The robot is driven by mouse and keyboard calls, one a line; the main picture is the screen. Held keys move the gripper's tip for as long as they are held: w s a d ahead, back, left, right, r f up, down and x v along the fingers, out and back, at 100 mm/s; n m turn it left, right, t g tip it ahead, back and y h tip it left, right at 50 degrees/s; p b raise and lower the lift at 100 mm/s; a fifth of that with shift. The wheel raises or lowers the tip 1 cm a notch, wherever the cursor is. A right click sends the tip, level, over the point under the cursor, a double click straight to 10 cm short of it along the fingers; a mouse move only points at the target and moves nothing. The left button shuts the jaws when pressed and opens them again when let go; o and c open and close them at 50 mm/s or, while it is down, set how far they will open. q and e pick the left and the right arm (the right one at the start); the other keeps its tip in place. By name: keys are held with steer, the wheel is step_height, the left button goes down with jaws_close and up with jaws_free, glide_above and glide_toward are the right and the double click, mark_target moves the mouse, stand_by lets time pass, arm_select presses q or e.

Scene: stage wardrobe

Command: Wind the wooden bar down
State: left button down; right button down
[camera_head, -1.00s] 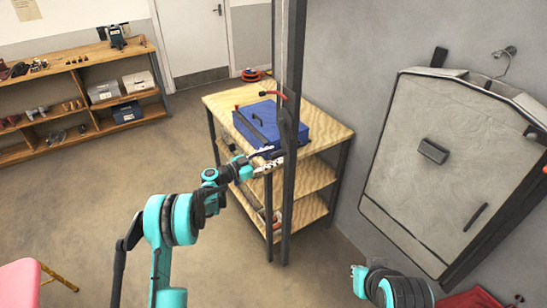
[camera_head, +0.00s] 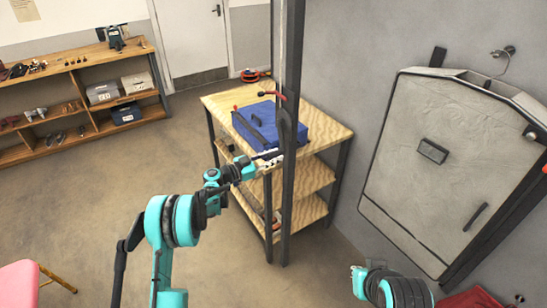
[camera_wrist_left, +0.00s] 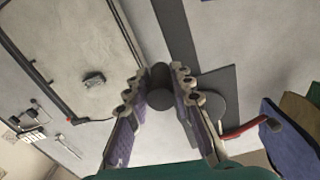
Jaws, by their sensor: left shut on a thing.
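My left gripper (camera_head: 272,156) is beside the dark upright post (camera_head: 289,190), in front of the wooden shelf unit. In the left wrist view its two fingers (camera_wrist_left: 160,88) are shut on a short dark cylindrical handle (camera_wrist_left: 159,97). A grey round disc (camera_wrist_left: 208,108) and a flat dark strip lie behind it. In the head view the handle is hidden by the gripper and post. I cannot make out the wooden bar in either view. My right arm (camera_head: 392,288) shows at the bottom right; its gripper's jaws cannot be made out.
A blue case (camera_head: 312,124) lies on the wooden shelf unit (camera_head: 222,103) behind the post. A grey panelled unit (camera_head: 450,150) is on the right wall. Open floor lies left of the shelf unit.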

arm_select(q)
steer(key=shift+s+d+r+n, duration=0.3)
steer(key=shift+s+r+n, duration=0.25)
steer(key=shift+n, duration=0.45)
steer(key=shift+s+d+r+n+b, duration=0.15)
steer(key=shift+s+d+r+n, duration=0.45)
steer(key=shift+s+r+n, duration=0.25)
steer(key=shift+s+d+r+n+b, duration=0.15)
steer(key=shift+s+d+r+n, duration=0.45)
steer(key=shift+s+r+n, duration=0.2)
steer(key=shift+s, duration=0.1)
steer(key=c, duration=1.3)
jaws_free()
steer(key=shift+a, duration=0.1)
steer(key=shift+f, duration=0.1)
steer(key=shift+s, duration=0.1)
